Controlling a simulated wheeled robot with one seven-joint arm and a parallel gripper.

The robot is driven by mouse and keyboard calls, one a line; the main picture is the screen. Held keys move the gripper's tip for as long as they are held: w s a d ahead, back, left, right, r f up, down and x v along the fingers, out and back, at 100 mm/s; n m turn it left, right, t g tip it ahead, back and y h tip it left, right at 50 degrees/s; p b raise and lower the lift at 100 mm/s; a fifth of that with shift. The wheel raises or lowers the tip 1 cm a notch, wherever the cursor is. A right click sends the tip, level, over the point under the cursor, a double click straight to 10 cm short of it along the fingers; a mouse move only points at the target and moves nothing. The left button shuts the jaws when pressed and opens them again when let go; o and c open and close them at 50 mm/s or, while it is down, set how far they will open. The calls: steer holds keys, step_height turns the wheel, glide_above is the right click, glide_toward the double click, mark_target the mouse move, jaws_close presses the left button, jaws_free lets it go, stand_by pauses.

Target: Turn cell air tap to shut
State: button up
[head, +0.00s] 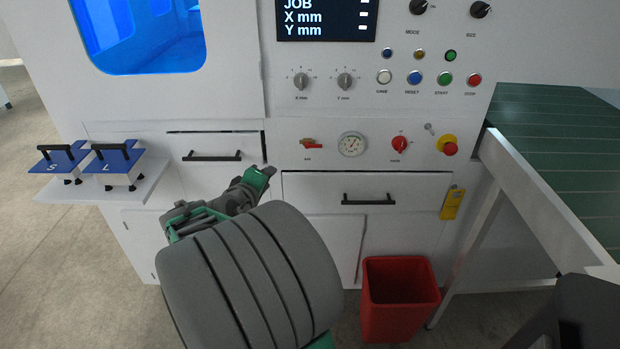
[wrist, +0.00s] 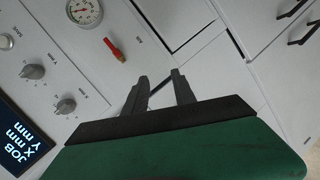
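The air tap (head: 311,144) is a small brass valve with a red lever on the white front panel, above the label AIR. Its lever lies about level, pointing right in the head view. In the wrist view the tap (wrist: 116,50) sits above and left of the fingers, with clear panel between. My gripper (head: 268,172) is below and left of the tap in the head view. The wrist view shows my gripper (wrist: 160,76) with its two dark fingers apart and nothing held. The tap is touched by nothing.
A pressure gauge (head: 352,145) is just right of the tap, then a red rotary switch (head: 399,145) and an emergency stop (head: 450,148). Drawer handles (head: 212,156) (head: 368,199) stick out below. A red bin (head: 399,298) stands on the floor.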

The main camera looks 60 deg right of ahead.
mark_target(317, 147)
steer(key=s+d+h, duration=0.1)
steer(key=s+d, duration=0.1)
steer(key=d, duration=0.3)
steer(key=s+d+r+n+g+h+b, duration=0.1)
steer(key=s+d+h, duration=0.1)
steer(key=d, duration=0.3)
steer(key=s+d+n+h+b, duration=0.1)
steer(key=s+d, duration=0.1)
steer(key=d, duration=0.3)
steer(key=shift+r+g+h, duration=0.3)
steer(key=shift+r+g, duration=0.1)
steer(key=shift+c, duration=0.3)
jaws_close()
